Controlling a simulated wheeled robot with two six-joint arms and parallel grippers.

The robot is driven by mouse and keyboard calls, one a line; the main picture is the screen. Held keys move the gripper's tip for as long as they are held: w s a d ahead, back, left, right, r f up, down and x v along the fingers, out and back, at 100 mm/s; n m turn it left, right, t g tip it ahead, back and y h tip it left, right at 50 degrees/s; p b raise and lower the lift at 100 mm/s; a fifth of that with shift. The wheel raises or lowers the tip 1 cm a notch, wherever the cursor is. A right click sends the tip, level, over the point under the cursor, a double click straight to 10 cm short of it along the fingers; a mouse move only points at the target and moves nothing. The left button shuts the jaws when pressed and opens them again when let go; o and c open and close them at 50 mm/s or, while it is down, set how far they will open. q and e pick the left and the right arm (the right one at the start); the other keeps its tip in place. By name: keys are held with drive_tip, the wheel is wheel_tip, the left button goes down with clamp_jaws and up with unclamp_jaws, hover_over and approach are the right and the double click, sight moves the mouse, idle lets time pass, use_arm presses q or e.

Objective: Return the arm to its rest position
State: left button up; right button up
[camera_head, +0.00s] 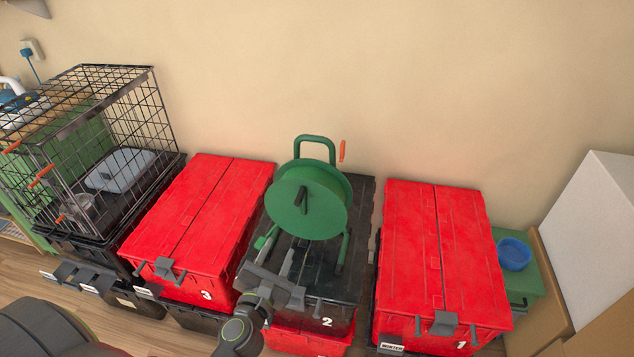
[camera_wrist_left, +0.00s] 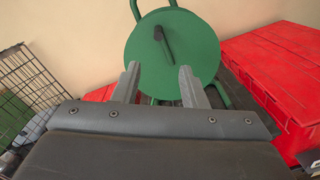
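My left gripper (camera_head: 284,258) is in the head view, low in front of a green cable reel and over the black lid of tote 2. In the left wrist view its two grey fingers (camera_wrist_left: 158,78) stand wide apart with nothing gripped between them. The reel's green disc (camera_wrist_left: 170,45) fills the space beyond the fingertips. Whether the fingertips touch the reel or its frame I cannot tell. My left forearm comes up from the bottom edge of the head view. My right gripper is not in view.
The green reel (camera_head: 310,205) stands on black tote 2 (camera_head: 345,285). Red tote 3 (camera_head: 210,220) is to its left, red tote 1 (camera_head: 440,250) to its right. A wire cage (camera_head: 85,140) stands far left. A blue bowl (camera_head: 514,254) and white box (camera_head: 595,220) are right.

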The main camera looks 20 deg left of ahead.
use_arm(q)
drive_tip(key=s+a+f+n+g+h, duration=0.1)
drive_tip(key=s+f+n+g, duration=0.4)
drive_tip(key=f+n, duration=0.75)
drive_tip(key=s+f+n+g, duration=0.3)
drive_tip(key=s+f+n, duration=0.4)
drive_tip(key=f, duration=1.1)
drive_tip(key=s+f+n+g, duration=0.2)
drive_tip(key=s+f+n, duration=0.3)
drive_tip(key=s, duration=0.3)
drive_tip(key=s+f+n+g+h, duration=0.1)
drive_tip(key=s+f+n+g, duration=0.2)
drive_tip(key=s+f+n, duration=0.2)
drive_tip(key=s+f+n+g, duration=0.3)
drive_tip(key=s+f+n, duration=0.2)
drive_tip(key=s+n, duration=0.5)
drive_tip(key=shift+s+a+f, duration=0.15)
drive_tip(key=shift+s+a, duration=0.2)
drive_tip(key=shift+s, duration=0.65)
drive_tip(key=shift+w, duration=0.1)
